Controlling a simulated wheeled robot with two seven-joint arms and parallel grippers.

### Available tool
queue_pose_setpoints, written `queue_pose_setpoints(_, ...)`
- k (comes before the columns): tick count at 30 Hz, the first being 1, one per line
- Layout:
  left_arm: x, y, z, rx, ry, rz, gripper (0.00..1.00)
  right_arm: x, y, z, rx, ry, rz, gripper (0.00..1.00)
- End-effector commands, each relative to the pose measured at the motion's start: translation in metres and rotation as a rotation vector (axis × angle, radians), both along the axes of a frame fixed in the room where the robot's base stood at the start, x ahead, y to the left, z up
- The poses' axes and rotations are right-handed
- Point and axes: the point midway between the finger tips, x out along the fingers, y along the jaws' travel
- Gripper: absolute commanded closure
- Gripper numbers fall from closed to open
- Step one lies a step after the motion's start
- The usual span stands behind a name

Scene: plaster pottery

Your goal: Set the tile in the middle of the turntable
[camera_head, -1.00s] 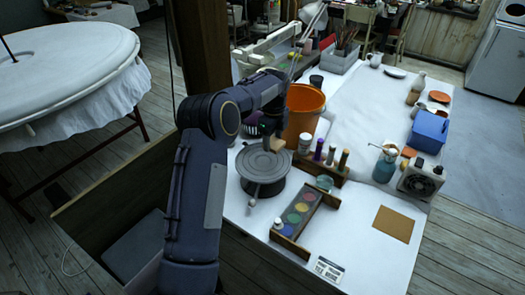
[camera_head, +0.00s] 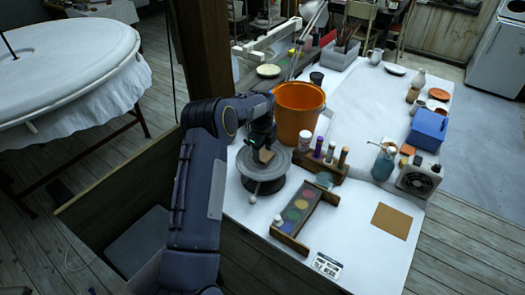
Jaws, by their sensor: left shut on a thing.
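The grey round turntable (camera_head: 249,174) stands on the near left part of the white table. My left gripper (camera_head: 265,148) is shut on a small beige tile (camera_head: 267,156) and is over the turntable, near its middle. The gripper hides part of the tile and the back of the turntable. I cannot tell whether the tile touches the turntable's surface or hangs just above it. My right gripper is not in view.
An orange bucket (camera_head: 298,112) stands close behind the turntable. A wooden rack with small bottles (camera_head: 318,150) and a palette of coloured glazes (camera_head: 297,212) are close on the right. A brown square board (camera_head: 391,221) lies farther right, with free table around it.

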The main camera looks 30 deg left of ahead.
Motion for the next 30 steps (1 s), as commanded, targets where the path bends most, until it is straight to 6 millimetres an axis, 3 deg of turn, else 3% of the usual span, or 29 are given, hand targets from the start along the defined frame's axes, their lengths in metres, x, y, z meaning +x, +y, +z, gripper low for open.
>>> queue_pose_setpoints(1,0.000,0.000,-0.003,0.000,0.000,0.000,0.70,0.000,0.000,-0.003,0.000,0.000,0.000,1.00)
queue_pose_setpoints(2,0.000,0.000,-0.003,0.000,0.000,0.000,0.45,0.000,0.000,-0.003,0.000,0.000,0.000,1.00)
queue_pose_setpoints(7,0.000,0.000,-0.002,0.000,0.000,0.000,0.24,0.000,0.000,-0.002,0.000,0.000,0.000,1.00)
queue_pose_setpoints(19,0.001,0.000,0.008,0.001,-0.003,0.000,0.24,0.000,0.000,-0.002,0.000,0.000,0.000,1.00)
queue_pose_setpoints(30,0.001,0.000,0.084,0.001,-0.005,0.000,0.24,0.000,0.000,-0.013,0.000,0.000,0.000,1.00)
